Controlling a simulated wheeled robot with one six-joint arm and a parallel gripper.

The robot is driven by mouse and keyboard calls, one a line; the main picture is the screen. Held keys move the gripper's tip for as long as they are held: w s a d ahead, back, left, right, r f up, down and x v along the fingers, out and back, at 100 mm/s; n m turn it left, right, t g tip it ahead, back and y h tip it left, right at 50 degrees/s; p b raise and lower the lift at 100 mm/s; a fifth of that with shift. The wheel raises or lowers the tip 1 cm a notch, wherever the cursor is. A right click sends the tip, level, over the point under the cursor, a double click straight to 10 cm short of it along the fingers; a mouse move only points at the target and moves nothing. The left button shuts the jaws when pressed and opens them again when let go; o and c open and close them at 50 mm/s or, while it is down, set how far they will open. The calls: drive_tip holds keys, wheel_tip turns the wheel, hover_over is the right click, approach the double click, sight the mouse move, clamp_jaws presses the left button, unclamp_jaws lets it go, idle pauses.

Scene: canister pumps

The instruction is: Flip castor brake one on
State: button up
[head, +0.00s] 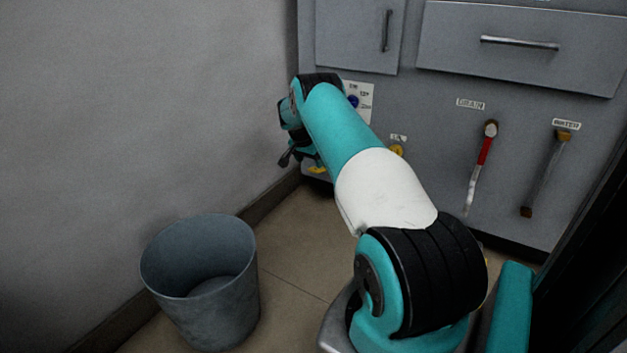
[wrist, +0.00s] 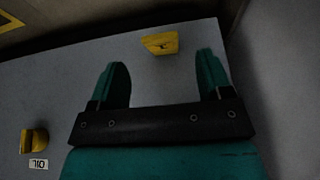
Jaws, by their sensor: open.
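A small yellow pedal-like piece (wrist: 160,43), which looks like a castor brake, sits at the lower edge of the grey cabinet. In the head view it shows partly (head: 317,170) under my gripper (head: 291,155). In the wrist view my gripper (wrist: 162,82) is open and empty, its two teal fingers apart. The yellow piece lies just beyond the fingertips, between their lines, and does not appear touched. Another yellow piece (wrist: 8,22) is cut off at the wrist view's top left corner. I cannot read any number on either, nor tell the brake's setting.
A yellow knob (head: 396,150) by a small label, a red-handled drain lever (head: 484,152) and a water lever (head: 546,172) are on the cabinet front (head: 430,110). A grey bin (head: 205,320) stands at left. The wall (head: 130,110) is close to my gripper's left.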

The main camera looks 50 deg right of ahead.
sight(313, 169)
drive_tip(key=b+x, duration=0.3)
drive_tip(key=x, duration=0.3)
